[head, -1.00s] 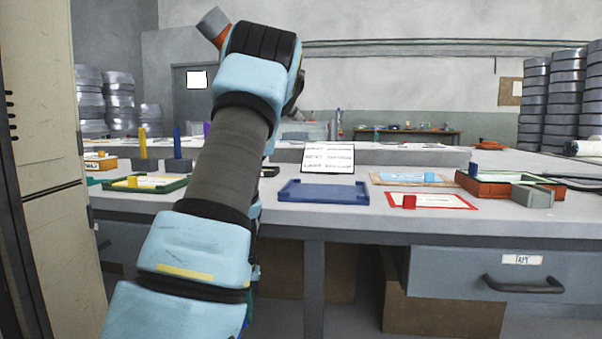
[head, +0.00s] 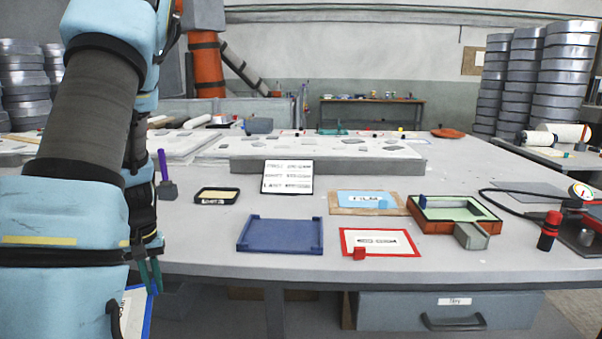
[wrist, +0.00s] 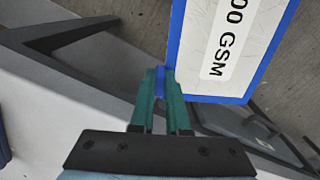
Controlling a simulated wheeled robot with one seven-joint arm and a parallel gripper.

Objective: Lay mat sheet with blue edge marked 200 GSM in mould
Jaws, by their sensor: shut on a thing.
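My gripper (head: 150,276) is low at the left, in front of the table's front edge, with green fingers. In the wrist view my gripper (wrist: 163,98) is shut on the blue tab of a white mat sheet with a blue edge (wrist: 232,45). Its label reads "00 GSM"; the first digit is cut off. In the head view the sheet (head: 134,312) hangs below the tabletop, partly hidden by my arm. An orange mould-like frame with a pale green inside (head: 455,202) sits on the table at right, with a grey block (head: 472,235) at its front.
A blue tray (head: 280,248) lies empty near the front edge. A red-edged sheet (head: 378,242) and a light blue film sheet on a board (head: 366,199) lie between it and the orange frame. A sign (head: 288,177) and a small dark tray (head: 217,195) stand behind.

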